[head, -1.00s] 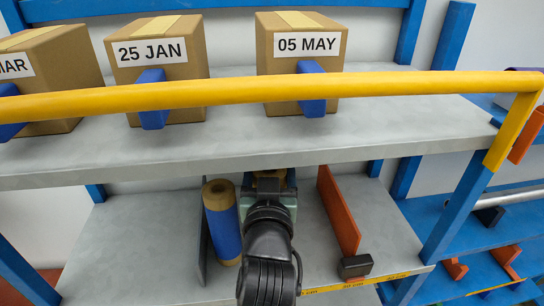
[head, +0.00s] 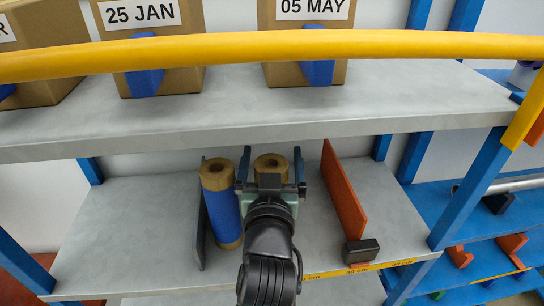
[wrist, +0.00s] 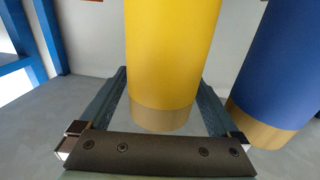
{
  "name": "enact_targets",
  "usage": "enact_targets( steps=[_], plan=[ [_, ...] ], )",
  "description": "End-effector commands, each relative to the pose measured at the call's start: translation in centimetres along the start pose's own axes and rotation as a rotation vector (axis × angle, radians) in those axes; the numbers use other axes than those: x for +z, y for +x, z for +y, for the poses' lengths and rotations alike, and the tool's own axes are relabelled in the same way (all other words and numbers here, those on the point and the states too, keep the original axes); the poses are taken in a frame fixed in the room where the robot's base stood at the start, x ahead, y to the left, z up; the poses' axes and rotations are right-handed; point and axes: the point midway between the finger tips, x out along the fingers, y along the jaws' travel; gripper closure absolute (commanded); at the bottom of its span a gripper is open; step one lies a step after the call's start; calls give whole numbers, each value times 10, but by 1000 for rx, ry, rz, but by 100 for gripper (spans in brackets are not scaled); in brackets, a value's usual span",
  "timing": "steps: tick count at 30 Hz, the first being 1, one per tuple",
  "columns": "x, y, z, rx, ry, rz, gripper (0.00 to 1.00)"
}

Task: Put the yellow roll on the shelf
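The yellow roll (wrist: 172,55) stands upright between the two fingers of my gripper (wrist: 160,108) in the wrist view. Its brown lower end seems to rest on the grey lower shelf (head: 120,225). In the head view only its brown top end (head: 270,162) shows; my arm and gripper (head: 270,172) hide the rest. My gripper is open, with the fingers spread on either side of the roll and small gaps near its lower end. A blue roll (head: 224,212) stands just left of it in the head view; it also shows in the wrist view (wrist: 285,70).
A grey divider (head: 202,215) stands left of the blue roll and an orange divider (head: 342,190) right of my gripper. A dark block (head: 361,251) sits at the front edge. The upper shelf (head: 300,115), a yellow rail (head: 300,44) and boxes (head: 165,80) are above.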

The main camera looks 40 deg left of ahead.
Motion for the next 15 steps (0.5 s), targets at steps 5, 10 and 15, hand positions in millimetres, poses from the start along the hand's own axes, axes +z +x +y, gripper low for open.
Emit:
enact_targets(
  steps=[5, 10, 15],
  plan=[
    [0, 0, 0, 0, 0, 0, 0],
    [-6, 0, 0, 0, 0, 1, 0],
    [0, -22, 0, 1, 0, 2, 0]
  ],
)
